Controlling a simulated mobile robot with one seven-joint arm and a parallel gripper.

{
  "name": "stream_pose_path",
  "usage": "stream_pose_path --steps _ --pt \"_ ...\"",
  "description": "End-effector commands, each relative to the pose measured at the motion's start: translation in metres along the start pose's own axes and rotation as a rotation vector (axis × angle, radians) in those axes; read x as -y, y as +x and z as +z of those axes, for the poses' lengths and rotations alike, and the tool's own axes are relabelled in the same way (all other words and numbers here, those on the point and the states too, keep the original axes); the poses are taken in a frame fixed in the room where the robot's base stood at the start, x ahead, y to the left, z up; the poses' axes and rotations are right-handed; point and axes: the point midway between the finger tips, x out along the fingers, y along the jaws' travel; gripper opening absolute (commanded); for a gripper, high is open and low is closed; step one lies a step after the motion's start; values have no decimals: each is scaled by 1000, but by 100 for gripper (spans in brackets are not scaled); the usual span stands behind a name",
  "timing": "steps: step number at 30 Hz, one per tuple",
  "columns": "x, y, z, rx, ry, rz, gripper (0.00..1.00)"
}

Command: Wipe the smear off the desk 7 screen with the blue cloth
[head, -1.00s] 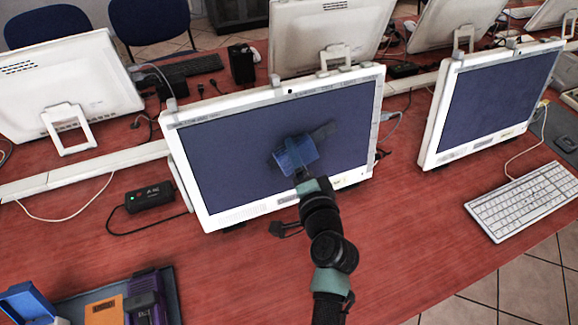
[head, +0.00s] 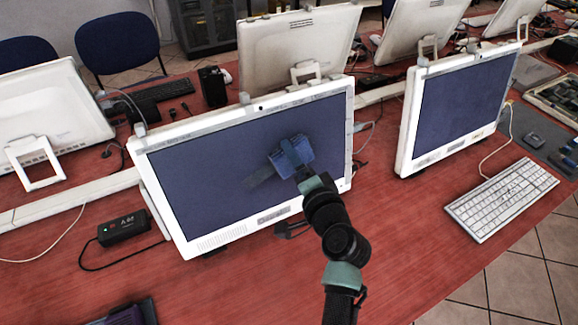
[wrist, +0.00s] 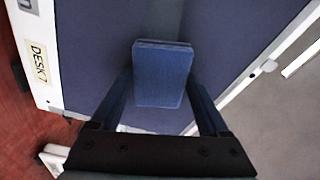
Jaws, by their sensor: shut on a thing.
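The desk 7 screen (head: 210,165) is a white-framed monitor with a dark blue display, standing on the red desk. Its DESK 7 label (wrist: 38,62) shows in the wrist view. My gripper (head: 302,174) is shut on the blue cloth (head: 290,155), a folded pad, which is at the display right of its middle. The cloth also shows between the fingers in the wrist view (wrist: 162,80). A dark grey smear (head: 261,177) runs down-left from the cloth. A faint band of it shows beyond the cloth in the wrist view (wrist: 160,18). The cloth hides the display behind it.
A second monitor (head: 465,105) stands to the right, with a white keyboard (head: 502,198) before it. A black box (head: 124,228) with a cable lies left of the desk 7 screen. The red desk (head: 225,285) is mostly clear in front.

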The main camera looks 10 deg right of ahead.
Motion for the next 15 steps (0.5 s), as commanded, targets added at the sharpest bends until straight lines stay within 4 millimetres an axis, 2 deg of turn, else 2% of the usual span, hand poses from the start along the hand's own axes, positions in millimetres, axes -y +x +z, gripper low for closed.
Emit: stream_pose_path --steps 4,15 --pt "0 2 -15 -4 0 -2 34" --pt "0 5 -37 -3 1 -1 34"
